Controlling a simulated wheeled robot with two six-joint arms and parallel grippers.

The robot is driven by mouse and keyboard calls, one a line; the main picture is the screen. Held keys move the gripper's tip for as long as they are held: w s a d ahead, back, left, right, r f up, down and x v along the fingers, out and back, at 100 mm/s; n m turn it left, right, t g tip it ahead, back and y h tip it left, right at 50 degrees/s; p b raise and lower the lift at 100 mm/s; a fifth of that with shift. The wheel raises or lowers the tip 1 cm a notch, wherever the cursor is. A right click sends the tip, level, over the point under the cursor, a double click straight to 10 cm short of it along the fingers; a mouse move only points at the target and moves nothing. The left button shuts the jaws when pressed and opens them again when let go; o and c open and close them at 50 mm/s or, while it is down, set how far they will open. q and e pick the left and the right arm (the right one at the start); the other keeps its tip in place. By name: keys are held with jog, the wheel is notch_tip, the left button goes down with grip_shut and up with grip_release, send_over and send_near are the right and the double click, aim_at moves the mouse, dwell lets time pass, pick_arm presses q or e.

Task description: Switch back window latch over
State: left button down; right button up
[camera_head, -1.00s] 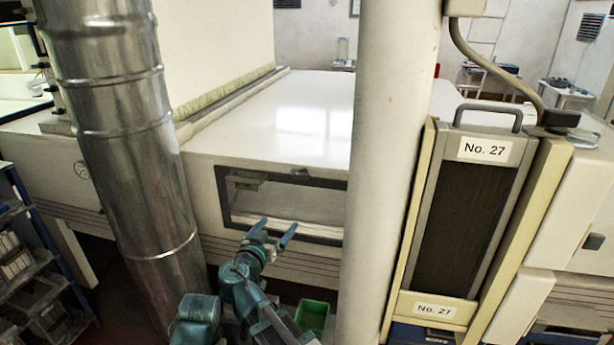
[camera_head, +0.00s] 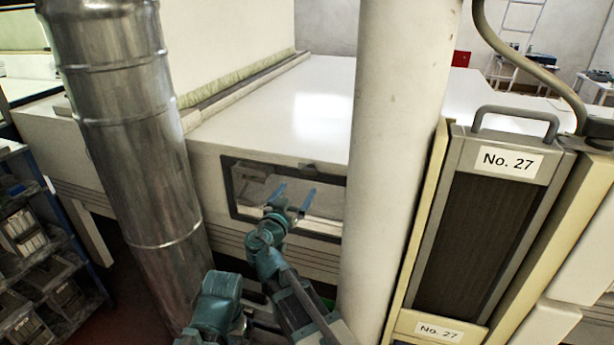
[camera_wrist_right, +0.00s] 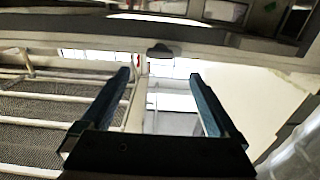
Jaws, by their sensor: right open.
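The window (camera_head: 330,226) has a dark frame and sits in the side of the white tunnel housing. A small dark latch (camera_head: 307,166) is at the middle of its top edge. In the right wrist view the dark latch (camera_wrist_right: 160,50) lies just beyond the fingertips, on a pale rail. My right gripper (camera_head: 295,190) is open and empty, in front of the window and a little below the latch. Its two blue fingers (camera_wrist_right: 160,76) point toward the latch, apart from it. Which way the latch is turned is too small to tell. My left gripper is not in view.
A metal duct (camera_head: 135,130) stands left of the window. A thick pale column (camera_head: 395,150) stands close on the right and hides the window's right end. The No. 27 panel (camera_head: 470,220) is further right. A shelf rack (camera_head: 40,240) is at far left.

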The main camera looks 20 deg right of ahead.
aim_at(308, 173)
jog(key=x, duration=0.9)
jog(key=shift+w+d, duration=0.1)
jog(key=c, duration=1.4)
